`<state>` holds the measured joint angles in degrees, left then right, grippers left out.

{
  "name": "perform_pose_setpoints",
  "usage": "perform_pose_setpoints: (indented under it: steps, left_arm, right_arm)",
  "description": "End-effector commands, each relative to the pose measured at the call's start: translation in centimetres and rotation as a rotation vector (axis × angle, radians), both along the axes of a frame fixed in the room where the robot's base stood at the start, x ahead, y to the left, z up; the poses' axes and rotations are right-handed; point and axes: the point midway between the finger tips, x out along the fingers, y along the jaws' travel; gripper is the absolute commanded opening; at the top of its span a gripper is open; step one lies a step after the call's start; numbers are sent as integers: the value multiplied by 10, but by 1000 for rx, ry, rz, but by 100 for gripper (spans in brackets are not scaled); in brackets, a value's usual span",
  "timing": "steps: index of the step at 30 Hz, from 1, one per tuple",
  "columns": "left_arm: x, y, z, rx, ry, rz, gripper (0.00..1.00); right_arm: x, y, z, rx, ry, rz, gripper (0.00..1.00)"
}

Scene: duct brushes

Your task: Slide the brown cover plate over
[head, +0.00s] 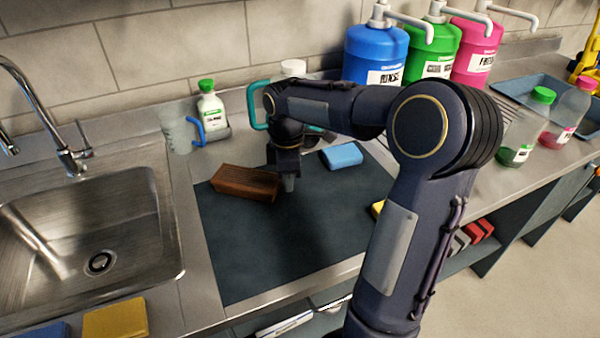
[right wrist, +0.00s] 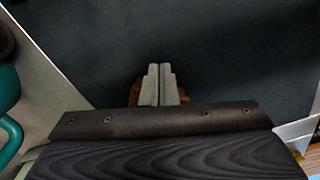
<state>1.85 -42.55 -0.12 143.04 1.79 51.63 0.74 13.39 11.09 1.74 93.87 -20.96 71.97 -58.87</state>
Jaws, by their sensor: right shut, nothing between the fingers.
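The brown cover plate (head: 245,183) shows as a thick, block-like brown piece lying on the dark mat (head: 285,255), near its left edge. My right gripper (head: 288,184) points down just to the right of the plate's right end. Its fingers are shut with nothing between them. In the right wrist view the closed fingertips (right wrist: 158,80) hide most of a brown piece (right wrist: 134,93), which shows on both sides of them. I cannot tell whether the fingers touch the plate. My left gripper is not in view.
A blue sponge (head: 342,155) lies right of the gripper. A teal-handled jug (head: 256,104), a clear cup (head: 177,131) and a green-capped bottle (head: 209,108) stand behind. A sink (head: 75,240) is at left. The front of the mat is clear.

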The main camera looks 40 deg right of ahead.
Motion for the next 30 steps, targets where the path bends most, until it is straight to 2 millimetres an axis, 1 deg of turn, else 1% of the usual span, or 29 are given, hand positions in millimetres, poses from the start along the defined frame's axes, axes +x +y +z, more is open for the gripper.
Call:
perform_pose_setpoints:
  steps: [4,16,21,23,30]
  left_arm:
    - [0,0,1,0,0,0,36]
    - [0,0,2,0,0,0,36]
    - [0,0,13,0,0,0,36]
    - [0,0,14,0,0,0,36]
    - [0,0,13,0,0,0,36]
  right_arm:
    - [5,7,0,-1,1,0,0]
    - [7,10,1,0,1,1,0]
    - [21,28,3,0,2,5,0]
    - [24,33,2,0,1,3,0]
    - [25,33,0,0,0,0,0]
